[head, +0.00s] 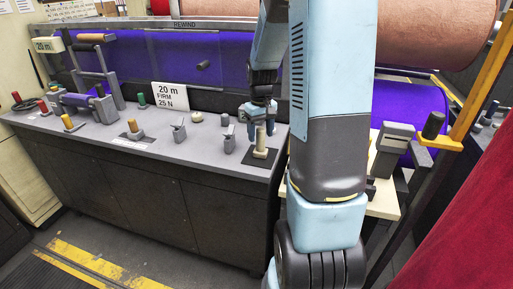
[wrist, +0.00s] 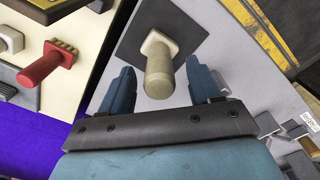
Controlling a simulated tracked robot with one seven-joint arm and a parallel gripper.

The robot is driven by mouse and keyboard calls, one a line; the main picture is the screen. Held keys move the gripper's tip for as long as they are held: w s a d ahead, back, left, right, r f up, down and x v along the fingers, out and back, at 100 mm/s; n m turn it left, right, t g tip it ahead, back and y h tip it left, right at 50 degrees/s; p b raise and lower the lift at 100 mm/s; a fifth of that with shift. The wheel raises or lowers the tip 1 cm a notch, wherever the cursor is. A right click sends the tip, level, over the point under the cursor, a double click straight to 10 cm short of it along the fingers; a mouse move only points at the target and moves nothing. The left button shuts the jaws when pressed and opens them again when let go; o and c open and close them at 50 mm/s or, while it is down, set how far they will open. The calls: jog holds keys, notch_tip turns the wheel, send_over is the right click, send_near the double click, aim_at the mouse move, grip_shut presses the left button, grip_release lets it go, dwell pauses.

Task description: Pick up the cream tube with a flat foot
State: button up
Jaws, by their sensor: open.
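The cream tube with a flat foot (head: 261,140) stands upright on a dark square pad (head: 249,156) near the right end of the grey counter. In the wrist view the tube (wrist: 158,75) shows end-on, with its foot on the dark pad (wrist: 133,42). My gripper (wrist: 162,83) is open, with one blue finger on each side of the tube's near end. Gaps show between the tube and both fingers. In the head view my gripper (head: 260,115) is right above the tube, its fingers close to the tube's top.
Several grey holders (head: 230,140) stand left of the tube. In the wrist view a red piece (wrist: 47,65) lies on a separate cream surface (wrist: 75,28).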

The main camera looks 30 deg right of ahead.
aim_at(261, 140)
jog(key=shift+f, duration=1.95)
grip_shut()
